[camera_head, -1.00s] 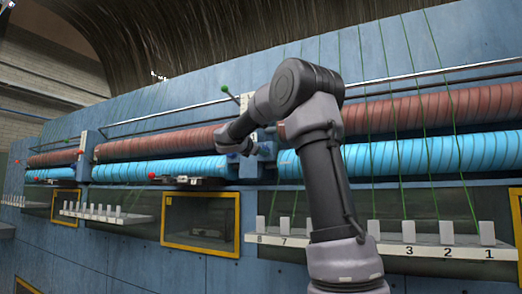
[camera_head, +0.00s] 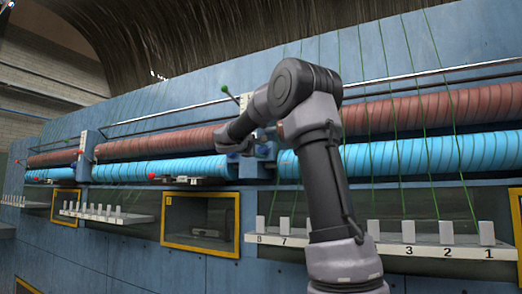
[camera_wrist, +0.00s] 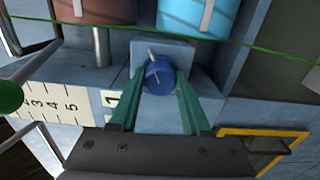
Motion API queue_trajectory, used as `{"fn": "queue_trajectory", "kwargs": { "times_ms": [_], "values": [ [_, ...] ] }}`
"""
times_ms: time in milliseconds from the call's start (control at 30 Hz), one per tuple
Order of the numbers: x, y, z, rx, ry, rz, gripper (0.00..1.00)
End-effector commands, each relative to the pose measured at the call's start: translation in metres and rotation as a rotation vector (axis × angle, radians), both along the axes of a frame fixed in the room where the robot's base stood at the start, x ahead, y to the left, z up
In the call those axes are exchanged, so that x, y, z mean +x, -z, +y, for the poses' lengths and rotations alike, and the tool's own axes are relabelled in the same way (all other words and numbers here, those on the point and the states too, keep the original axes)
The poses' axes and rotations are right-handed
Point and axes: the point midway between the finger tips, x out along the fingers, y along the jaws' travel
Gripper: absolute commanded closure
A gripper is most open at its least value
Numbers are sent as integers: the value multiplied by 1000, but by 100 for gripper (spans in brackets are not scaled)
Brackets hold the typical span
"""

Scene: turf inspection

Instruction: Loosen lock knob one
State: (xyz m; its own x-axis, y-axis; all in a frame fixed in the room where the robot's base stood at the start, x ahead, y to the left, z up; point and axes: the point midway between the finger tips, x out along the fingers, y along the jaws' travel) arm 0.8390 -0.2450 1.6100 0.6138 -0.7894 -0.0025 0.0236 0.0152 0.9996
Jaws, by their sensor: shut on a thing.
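A round blue knob (camera_wrist: 159,75) with a pale bar across it sits on a grey-blue block in the middle of the wrist view. My gripper (camera_wrist: 157,92) has its two green fingers on either side of the knob and is shut on it. A black "1" on a white label (camera_wrist: 110,98) is just left of the fingers. In the head view my arm reaches to the blue bracket (camera_head: 252,168) between the roller sections. The fingers and the knob cannot be made out clearly there.
Red-brown rollers (camera_head: 410,112) and light blue rollers (camera_head: 410,156) run along the blue machine, with green strands over them. A green ball (camera_wrist: 8,95) and a numbered scale (camera_wrist: 50,103) lie left in the wrist view. A yellow-framed window (camera_head: 200,248) is below the rollers.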

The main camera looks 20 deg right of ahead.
Motion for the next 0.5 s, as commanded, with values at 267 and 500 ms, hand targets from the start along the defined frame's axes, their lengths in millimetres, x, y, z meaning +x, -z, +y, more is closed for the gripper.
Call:
{"fn": "queue_trajectory", "kwargs": {
  "times_ms": [267, 500],
  "values": [
    [1, -4, 3, 156, -8, -212, 100],
    [1, -5, 3, 296, -9, -392, 100]
  ]
}}
